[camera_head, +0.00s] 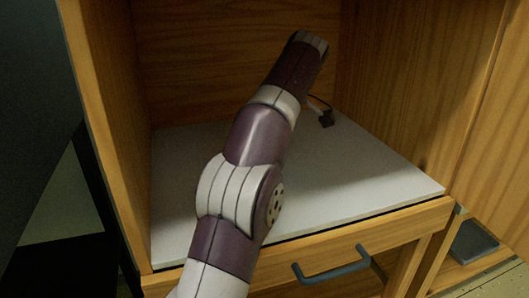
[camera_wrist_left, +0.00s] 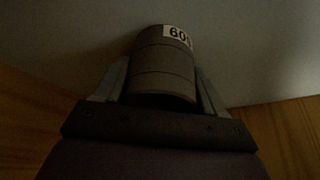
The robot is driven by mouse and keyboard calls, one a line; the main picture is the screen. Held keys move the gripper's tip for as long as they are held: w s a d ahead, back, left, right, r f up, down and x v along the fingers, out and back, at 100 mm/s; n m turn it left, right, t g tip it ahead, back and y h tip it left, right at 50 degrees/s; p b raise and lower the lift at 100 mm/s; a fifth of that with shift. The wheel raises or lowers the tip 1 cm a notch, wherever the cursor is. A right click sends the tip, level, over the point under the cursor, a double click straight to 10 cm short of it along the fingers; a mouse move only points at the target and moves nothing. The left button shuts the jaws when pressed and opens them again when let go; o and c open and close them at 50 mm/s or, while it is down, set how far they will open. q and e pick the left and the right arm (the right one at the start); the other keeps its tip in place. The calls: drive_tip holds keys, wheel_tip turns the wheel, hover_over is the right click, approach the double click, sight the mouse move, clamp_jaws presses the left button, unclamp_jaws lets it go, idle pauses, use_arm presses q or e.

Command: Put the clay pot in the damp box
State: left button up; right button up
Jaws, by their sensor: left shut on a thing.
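In the left wrist view, my left gripper (camera_wrist_left: 160,88) is shut on a dark grey-brown round pot (camera_wrist_left: 163,62), the clay pot as far as I can tell. It has ring lines and a white label reading "60" and a partly cut-off character. One finger is on each side of it. In the head view, my left arm reaches into an open wooden cabinet (camera_head: 410,90) with a white floor (camera_head: 350,185), which may be the damp box. The arm hides the pot and most of the gripper there. My right gripper is not in view.
A drawer with a grey handle (camera_head: 332,268) is below the cabinet floor. Wooden walls stand left, right and behind the arm. A dark grey object (camera_head: 473,243) is at the lower right.

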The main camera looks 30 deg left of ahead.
use_arm(q)
drive_tip(key=o, duration=1.3)
drive_tip(key=shift+c, duration=0.2)
drive_tip(key=p+v, duration=0.7)
drive_tip(key=shift+d+r, duration=0.1)
drive_tip(key=shift+r, duration=0.25)
